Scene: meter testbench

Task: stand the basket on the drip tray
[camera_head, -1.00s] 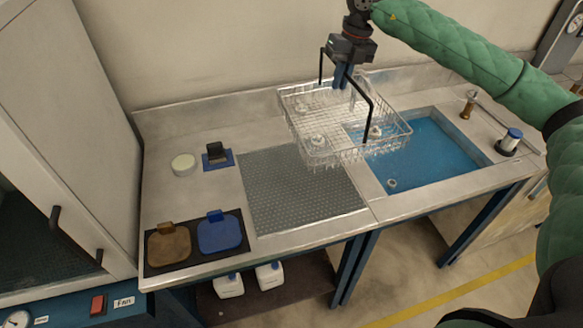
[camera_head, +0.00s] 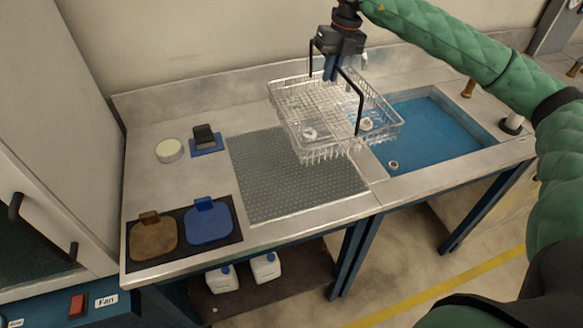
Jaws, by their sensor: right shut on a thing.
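The wire basket (camera_head: 320,140) hangs from my right gripper (camera_head: 332,74), which is shut on the basket's black handle. Small pale parts show in the basket. The basket looks held above the counter, over the back right part of the grey perforated drip tray (camera_head: 275,190) and the left edge of the sink. It hides the tray's back right corner. The tray's front and left parts are bare. The height of the basket above the tray is hard to tell. My left gripper is not in view.
The blue-bottomed sink (camera_head: 440,145) lies right of the tray. On the left are a black mat with a brown pad (camera_head: 153,238) and a blue pad (camera_head: 209,222), a round white dish (camera_head: 169,149) and a black block (camera_head: 204,137). A cabinet stands far left.

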